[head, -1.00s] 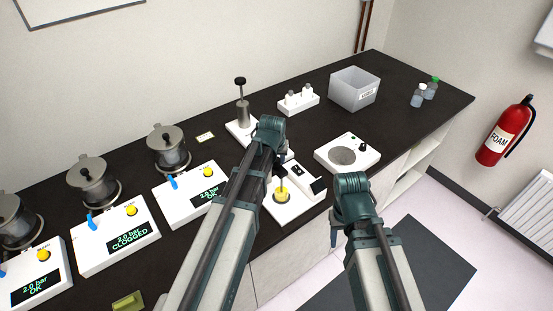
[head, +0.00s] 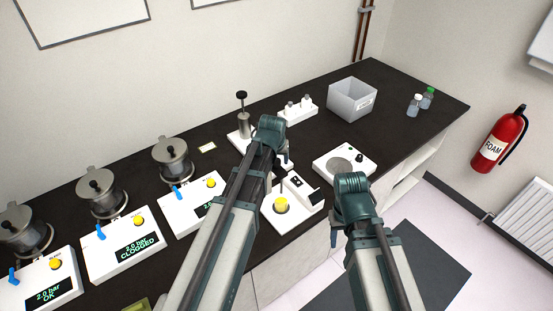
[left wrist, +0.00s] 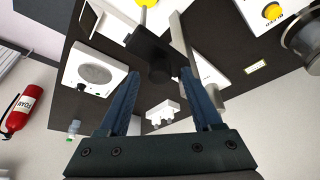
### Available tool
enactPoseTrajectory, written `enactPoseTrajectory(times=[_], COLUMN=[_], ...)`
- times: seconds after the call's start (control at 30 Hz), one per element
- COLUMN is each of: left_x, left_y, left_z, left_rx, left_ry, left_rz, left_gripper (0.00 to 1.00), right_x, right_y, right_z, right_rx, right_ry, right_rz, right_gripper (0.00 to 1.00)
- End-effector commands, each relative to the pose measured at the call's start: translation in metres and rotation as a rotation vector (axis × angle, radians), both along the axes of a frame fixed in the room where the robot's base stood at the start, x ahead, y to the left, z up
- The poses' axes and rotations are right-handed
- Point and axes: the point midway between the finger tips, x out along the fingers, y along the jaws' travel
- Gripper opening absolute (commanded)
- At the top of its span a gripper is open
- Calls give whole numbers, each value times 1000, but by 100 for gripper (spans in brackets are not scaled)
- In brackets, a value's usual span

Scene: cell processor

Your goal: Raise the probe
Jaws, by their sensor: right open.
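The probe's dark head (left wrist: 152,60) fills the gap between the fingertips of my left gripper (left wrist: 160,73) in the left wrist view. A grey upright column (left wrist: 184,40) stands close beside it. In the head view my left gripper (head: 270,150) mostly hides the probe. Below it, a yellow cup (head: 281,204) sits on a white base (head: 285,226); the cup also shows at the top of the left wrist view (left wrist: 146,3). My right gripper (head: 334,230) hangs empty in front of the counter, fingers mostly hidden.
A plunger stand (head: 243,122) is left of my left gripper. A vial rack (head: 297,112), grey bin (head: 350,100) and white plate device (head: 343,163) stand behind and to the right. Several pressure units, one reading CLOGGED (head: 121,245), line the left. Bottles (head: 413,106) stand far right.

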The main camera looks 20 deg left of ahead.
Motion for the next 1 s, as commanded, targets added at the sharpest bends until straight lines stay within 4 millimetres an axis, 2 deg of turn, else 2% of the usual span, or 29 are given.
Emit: enactPoseTrajectory(times=[0.27, 0.47, 1.0], left_x=[-1, -4, -27], left_y=[0, -1, -3], left_z=[0, 8, 67], left_rx=[0, 0, 0], left_ry=[2, 3, 2], left_rz=[0, 0, 0], left_gripper=[67, 67, 67], right_x=[0, 0, -1], right_y=[0, 0, 1], right_z=[0, 8, 67], right_rx=[0, 0, 1], right_ry=[0, 0, 0], right_rz=[0, -1, -30], right_gripper=[50, 50, 50])
